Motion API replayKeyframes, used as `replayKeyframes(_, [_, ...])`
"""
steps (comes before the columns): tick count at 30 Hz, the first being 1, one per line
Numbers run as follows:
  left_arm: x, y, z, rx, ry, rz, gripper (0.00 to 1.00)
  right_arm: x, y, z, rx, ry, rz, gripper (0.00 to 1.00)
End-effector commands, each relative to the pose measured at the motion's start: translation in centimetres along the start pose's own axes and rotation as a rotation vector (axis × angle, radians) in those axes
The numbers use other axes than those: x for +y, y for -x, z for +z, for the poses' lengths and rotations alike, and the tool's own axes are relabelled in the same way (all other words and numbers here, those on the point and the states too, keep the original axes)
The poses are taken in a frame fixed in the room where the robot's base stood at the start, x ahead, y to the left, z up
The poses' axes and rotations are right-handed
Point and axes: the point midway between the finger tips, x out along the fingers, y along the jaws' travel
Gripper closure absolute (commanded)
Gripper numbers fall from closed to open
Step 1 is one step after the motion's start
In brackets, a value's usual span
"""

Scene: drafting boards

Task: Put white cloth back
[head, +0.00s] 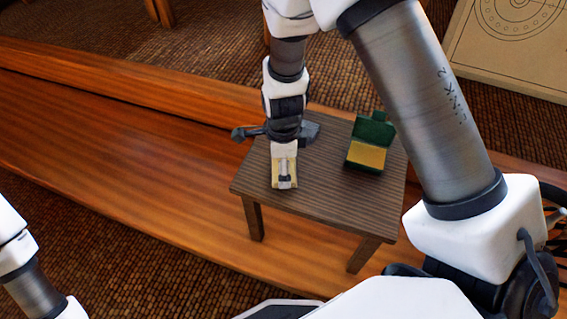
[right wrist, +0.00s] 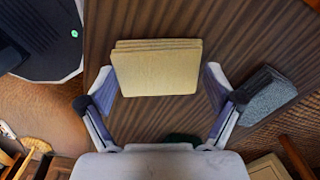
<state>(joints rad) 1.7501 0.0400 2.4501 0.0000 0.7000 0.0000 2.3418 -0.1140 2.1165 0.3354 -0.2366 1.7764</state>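The cloth (right wrist: 157,68) is a pale cream folded stack lying on the dark wooden table. It also shows in the head view (head: 276,177), near the table's left side and partly covered by my gripper. My right gripper (right wrist: 160,88) points down at the cloth, with one finger on each side of it. The fingers are apart, and narrow gaps seem to show beside the cloth. In the head view my right gripper (head: 286,182) is low over the table. My left gripper is outside the head view.
An open dark green box (head: 380,131) with a yellow part inside stands at the table's right. A grey block (right wrist: 265,95) lies beside my right gripper. The small table (head: 325,195) has free room at its front. A board with drawn circles (head: 515,45) lies at top right.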

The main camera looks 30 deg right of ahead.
Motion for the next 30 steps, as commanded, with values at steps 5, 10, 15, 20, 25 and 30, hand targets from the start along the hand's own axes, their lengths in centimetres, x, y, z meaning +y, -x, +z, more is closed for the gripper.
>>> replayKeyframes(5, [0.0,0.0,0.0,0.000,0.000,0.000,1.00,0.0,0.0,0.0,0.000,0.000,0.000,0.00])
replayKeyframes(10, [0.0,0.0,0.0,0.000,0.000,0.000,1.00,0.0,0.1,0.0,0.000,0.000,-0.001,0.00])
replayKeyframes(15, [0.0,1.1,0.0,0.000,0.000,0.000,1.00,0.0,2.4,0.0,-0.001,0.000,-0.002,0.00])
replayKeyframes(20, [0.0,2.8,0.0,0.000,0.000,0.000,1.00,-0.1,6.6,0.0,-0.002,0.000,-0.004,0.00])
replayKeyframes(25, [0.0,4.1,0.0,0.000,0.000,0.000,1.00,0.0,10.5,0.0,-0.001,0.000,-0.003,0.00])
replayKeyframes(30, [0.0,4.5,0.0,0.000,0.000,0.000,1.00,0.0,12.3,0.0,-0.001,0.000,-0.001,0.00])
